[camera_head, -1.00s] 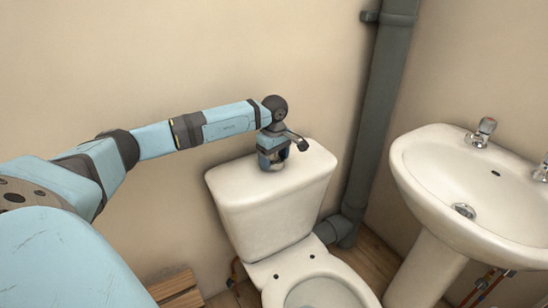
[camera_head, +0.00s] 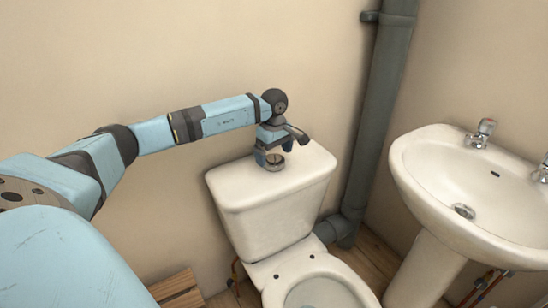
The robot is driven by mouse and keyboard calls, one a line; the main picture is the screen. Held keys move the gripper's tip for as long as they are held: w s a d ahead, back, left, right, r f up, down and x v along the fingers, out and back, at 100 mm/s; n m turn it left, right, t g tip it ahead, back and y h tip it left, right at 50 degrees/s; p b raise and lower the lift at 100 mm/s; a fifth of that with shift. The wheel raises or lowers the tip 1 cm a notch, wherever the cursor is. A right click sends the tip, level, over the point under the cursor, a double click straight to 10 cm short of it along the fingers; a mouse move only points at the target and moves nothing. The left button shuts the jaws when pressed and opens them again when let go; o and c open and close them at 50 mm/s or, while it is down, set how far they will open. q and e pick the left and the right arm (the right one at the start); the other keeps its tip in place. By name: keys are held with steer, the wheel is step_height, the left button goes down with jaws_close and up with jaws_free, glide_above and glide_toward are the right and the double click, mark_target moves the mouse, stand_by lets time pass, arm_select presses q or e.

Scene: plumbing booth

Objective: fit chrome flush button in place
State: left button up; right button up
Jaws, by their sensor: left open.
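The chrome flush button (camera_head: 275,162) is a small round metal piece on top of the white cistern lid (camera_head: 312,162), near the lid's middle. It looks upright, but it is too small to tell how deep it sits in the lid. My left gripper (camera_head: 273,154) points down right over the button. Its jaws are open, with one finger at the button's left and the other up to its right. The fingers partly hide the button's far side. My right gripper is not in the picture.
The toilet bowl (camera_head: 322,294) stands below the cistern. A grey soil pipe (camera_head: 377,120) rises along the wall to the right. A white washbasin (camera_head: 425,180) with taps (camera_head: 483,132) is further right. A wooden piece (camera_head: 176,285) lies low at the left. The lid's right part is clear.

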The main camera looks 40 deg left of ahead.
arm_select(q)
step_height(320, 180, up, 5)
steer(key=shift+f+p, duration=0.15)
steer(key=shift+p, duration=0.2)
step_height(320, 180, up, 7)
steer(key=p, duration=0.1)
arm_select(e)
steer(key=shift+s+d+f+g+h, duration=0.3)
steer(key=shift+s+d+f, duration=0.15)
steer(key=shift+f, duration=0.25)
arm_select(q)
steer(key=shift+f, duration=0.15)
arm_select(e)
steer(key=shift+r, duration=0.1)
